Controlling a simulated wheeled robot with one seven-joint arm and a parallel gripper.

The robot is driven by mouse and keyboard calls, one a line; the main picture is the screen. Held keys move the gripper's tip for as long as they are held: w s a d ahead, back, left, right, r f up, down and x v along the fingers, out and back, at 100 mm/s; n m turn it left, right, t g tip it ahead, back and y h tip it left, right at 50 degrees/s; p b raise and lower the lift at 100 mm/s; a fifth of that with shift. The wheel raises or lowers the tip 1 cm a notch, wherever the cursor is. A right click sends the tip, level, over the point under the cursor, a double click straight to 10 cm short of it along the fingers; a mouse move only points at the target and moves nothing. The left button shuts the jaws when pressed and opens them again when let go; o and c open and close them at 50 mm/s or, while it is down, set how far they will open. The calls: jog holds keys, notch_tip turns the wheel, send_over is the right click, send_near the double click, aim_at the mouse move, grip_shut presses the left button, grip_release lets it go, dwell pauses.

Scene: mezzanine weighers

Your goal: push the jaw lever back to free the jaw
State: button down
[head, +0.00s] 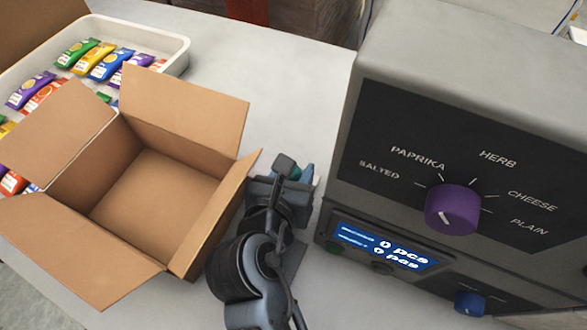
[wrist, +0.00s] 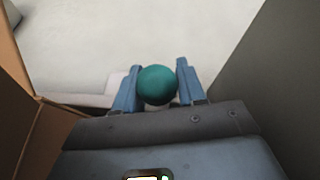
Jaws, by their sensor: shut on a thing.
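The jaw lever shows as a round teal knob (wrist: 157,85) between the two blue fingers of my gripper (wrist: 158,76) in the wrist view. My gripper is shut on this knob. The lever's shaft and the jaw itself are hidden behind my gripper and arm, so I cannot tell the lever's angle.
An open cardboard box (head: 210,240) stands close on the left. A grey weigher (head: 420,50) with a purple flavour dial (head: 452,208) stands close on the right. A white tray (head: 172,45) of colourful packets is at the back left. The counter behind my gripper is clear.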

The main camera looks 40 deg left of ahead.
jog(key=shift+w+a+r+g+h, duration=0.1)
jog(key=shift+w+r+g+h, duration=0.2)
jog(key=shift+w+g, duration=0.5)
jog(key=shift+s, duration=0.2)
jog(key=c, duration=0.8)
grip_release()
jog(key=shift+o, duration=0.2)
jog(key=shift+s, duration=0.1)
jog(key=shift+s+r, duration=0.15)
jog(key=shift+s, duration=0.05)
jog(key=s+d, duration=0.1)
jog(key=s, duration=0.2)
jog(key=s+d+b, duration=0.1)
jog(key=s+d, duration=0.1)
jog(key=s, duration=0.2)
jog(key=s+d+b, duration=0.1)
jog(key=s, duration=0.3)
jog(key=shift+s+d+r, duration=0.2)
jog(key=shift+s+d, duration=0.05)
jog(key=shift+d, duration=0.1)
